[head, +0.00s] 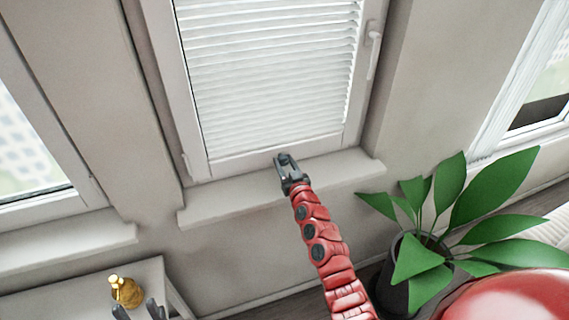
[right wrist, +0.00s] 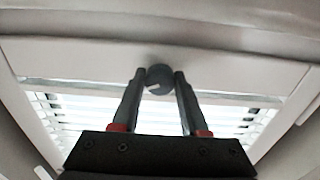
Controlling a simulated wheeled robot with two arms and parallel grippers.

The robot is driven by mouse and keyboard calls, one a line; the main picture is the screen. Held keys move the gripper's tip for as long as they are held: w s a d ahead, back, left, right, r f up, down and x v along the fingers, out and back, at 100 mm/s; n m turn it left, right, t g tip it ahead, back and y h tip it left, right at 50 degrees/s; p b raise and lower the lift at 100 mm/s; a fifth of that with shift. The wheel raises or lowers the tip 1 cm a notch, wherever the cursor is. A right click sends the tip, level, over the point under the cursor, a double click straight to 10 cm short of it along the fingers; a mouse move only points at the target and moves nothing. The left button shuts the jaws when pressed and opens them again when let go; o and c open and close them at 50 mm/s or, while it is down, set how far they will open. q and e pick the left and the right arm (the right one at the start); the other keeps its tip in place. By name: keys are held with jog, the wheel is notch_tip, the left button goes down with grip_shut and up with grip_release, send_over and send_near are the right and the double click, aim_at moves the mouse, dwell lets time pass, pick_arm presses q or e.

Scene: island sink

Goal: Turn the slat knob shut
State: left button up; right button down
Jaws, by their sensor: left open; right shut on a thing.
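The slat knob (right wrist: 159,77) is a small dark round knob with a pale mark, on the bottom rail of the window frame in the right wrist view. My right gripper (right wrist: 159,78) has one finger on each side of it and is shut on it. In the head view my right gripper (head: 286,158) reaches the lower frame just above the sill and hides the knob. The white slats (head: 270,70) fill the window, with bright gaps between them in the right wrist view. My left gripper (head: 137,311) is open and empty at the bottom left, only its fingertips showing.
A gold bottle-like object (head: 126,291) stands on a pale table (head: 60,290) by my left gripper. A potted plant (head: 430,245) stands right of my right arm. The window sill (head: 235,200) is clear. A window handle (head: 374,48) is on the right frame.

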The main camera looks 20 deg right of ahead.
jog(key=m+b, duration=0.1)
jog(key=m, duration=0.5)
jog(key=shift+d+b, duration=0.1)
jog(key=shift+b, duration=0.25)
jog(key=m+b, duration=0.1)
jog(key=m, duration=1)
jog(key=shift+m, duration=0.3)
jog(key=m, duration=0.5)
jog(key=shift+m, duration=0.4)
jog(key=shift+c, duration=2.1)
grip_release()
jog(key=shift+s, duration=0.1)
